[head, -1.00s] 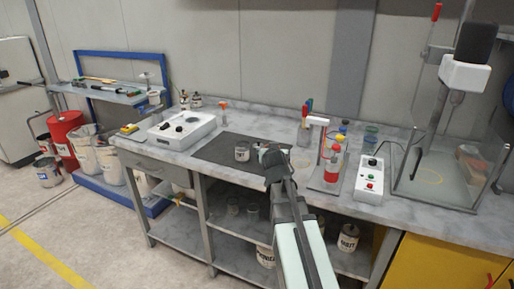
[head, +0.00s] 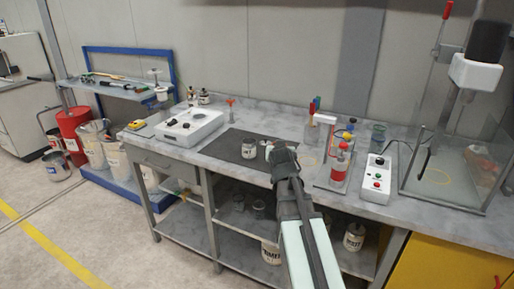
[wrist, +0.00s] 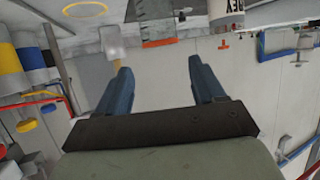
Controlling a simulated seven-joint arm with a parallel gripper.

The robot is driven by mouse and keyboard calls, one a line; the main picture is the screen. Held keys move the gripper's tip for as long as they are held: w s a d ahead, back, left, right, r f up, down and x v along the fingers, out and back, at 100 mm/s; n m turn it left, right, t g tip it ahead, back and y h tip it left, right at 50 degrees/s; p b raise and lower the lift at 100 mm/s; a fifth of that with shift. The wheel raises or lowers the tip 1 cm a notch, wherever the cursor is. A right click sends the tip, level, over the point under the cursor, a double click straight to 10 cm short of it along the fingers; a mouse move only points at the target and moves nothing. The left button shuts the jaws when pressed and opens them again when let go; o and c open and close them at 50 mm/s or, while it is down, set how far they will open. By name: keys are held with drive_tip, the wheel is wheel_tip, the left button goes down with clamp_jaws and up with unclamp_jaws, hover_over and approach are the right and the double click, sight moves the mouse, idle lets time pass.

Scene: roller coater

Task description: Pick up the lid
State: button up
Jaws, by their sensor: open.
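A small labelled can (head: 248,149) stands on the dark mat on the bench in the head view. A pale object (head: 268,151) beside it is partly hidden by my gripper (head: 282,155); I cannot tell whether it is the lid. No lid can be made out for certain. In the wrist view my gripper (wrist: 159,66) is open, with nothing between its fingers. A labelled can (wrist: 236,12) shows at the top edge of the wrist view, beyond the fingertips.
The dark mat (head: 222,146) lies mid-bench. A white device with knobs (head: 190,127) stands left; a stand with a red-and-white bottle (head: 340,165), a control box (head: 376,178) and a clear-walled stirrer (head: 440,175) stand right. A grey block with a tan handle (wrist: 112,42) shows in the wrist view.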

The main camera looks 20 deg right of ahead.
drive_tip(key=shift+c, duration=1.4)
wheel_tip(320, 180, up, 9)
drive_tip(key=g+y, duration=0.1)
drive_tip(key=g, duration=0.2)
hover_over(265, 141)
drive_tip(key=w+d, duration=0.3)
drive_tip(key=d, duration=0.1)
drive_tip(key=w+f+n+g+y, duration=0.1)
drive_tip(key=w+n+g+y, duration=0.1)
drive_tip(key=w+n+g, duration=0.25)
drive_tip(key=s+a+f+n+g+y, duration=0.25)
drive_tip(key=s+a+n+g, duration=0.2)
drive_tip(key=s+n, duration=0.35)
drive_tip(key=shift+n+g+h, duration=0.25)
drive_tip(key=shift+n+g, duration=0.05)
drive_tip(key=shift+n, duration=0.15)
drive_tip(key=shift+w+d+f, duration=0.2)
drive_tip(key=shift+w+f, duration=0.05)
drive_tip(key=shift+f, duration=2.05)
drive_tip(key=shift+w+d+f, duration=0.15)
drive_tip(key=shift+w+f, duration=0.05)
drive_tip(key=shift+f, duration=2.05)
drive_tip(key=shift+w+d+f, duration=0.2)
drive_tip(key=shift+w+f, duration=0.05)
drive_tip(key=shift+f, duration=2.05)
